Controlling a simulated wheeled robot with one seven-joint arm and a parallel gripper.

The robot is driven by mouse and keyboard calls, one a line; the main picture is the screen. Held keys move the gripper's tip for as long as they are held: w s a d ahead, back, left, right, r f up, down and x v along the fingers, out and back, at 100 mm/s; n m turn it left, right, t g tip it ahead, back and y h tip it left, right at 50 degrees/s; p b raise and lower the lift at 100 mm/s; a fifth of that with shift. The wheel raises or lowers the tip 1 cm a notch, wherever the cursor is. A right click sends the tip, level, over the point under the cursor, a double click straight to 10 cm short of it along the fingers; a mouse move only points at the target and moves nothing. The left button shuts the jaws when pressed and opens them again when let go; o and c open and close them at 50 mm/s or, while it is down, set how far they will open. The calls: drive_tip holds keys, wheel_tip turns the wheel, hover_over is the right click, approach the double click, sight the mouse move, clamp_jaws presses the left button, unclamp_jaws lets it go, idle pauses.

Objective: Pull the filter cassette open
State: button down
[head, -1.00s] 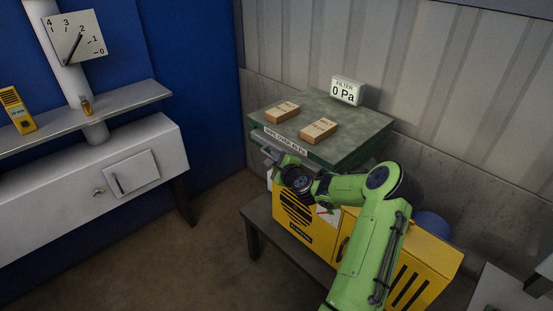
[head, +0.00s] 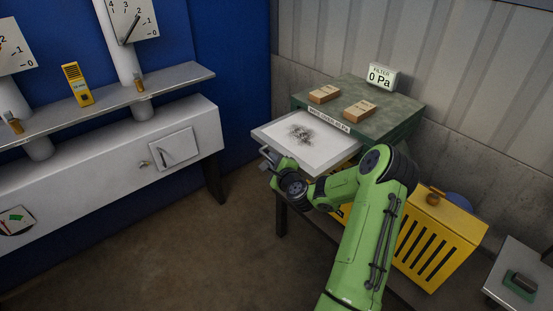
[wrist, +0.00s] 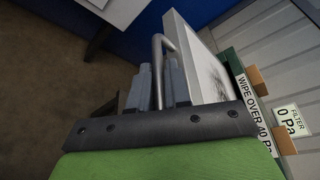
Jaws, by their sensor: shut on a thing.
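The filter cassette (head: 318,150) is a flat white tray with a dark smudge of dirt in its middle. It sticks far out of the front of the green housing (head: 393,128), below the label about wiping. My gripper (head: 268,162) is at the cassette's front edge, shut on its bar handle. In the wrist view the grey fingers (wrist: 158,85) close around the metal handle (wrist: 160,62), and the cassette (wrist: 195,50) rises beside them. The cassette's rear end is hidden inside the housing.
Two small cartons (head: 358,112) and a filter display (head: 381,76) reading 0 Pa are on the housing. A yellow slatted unit (head: 435,245) stands at lower right. A white cabinet (head: 110,165) with a shelf is at left. Open floor lies between.

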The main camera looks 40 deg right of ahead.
drive_tip(key=shift+a, duration=0.1)
drive_tip(key=c, duration=1.4)
unclamp_jaws()
drive_tip(key=shift+c, duration=0.2)
drive_tip(key=b+v, duration=1)
drive_tip(key=v, duration=0.5)
drive_tip(key=shift+s, duration=0.4)
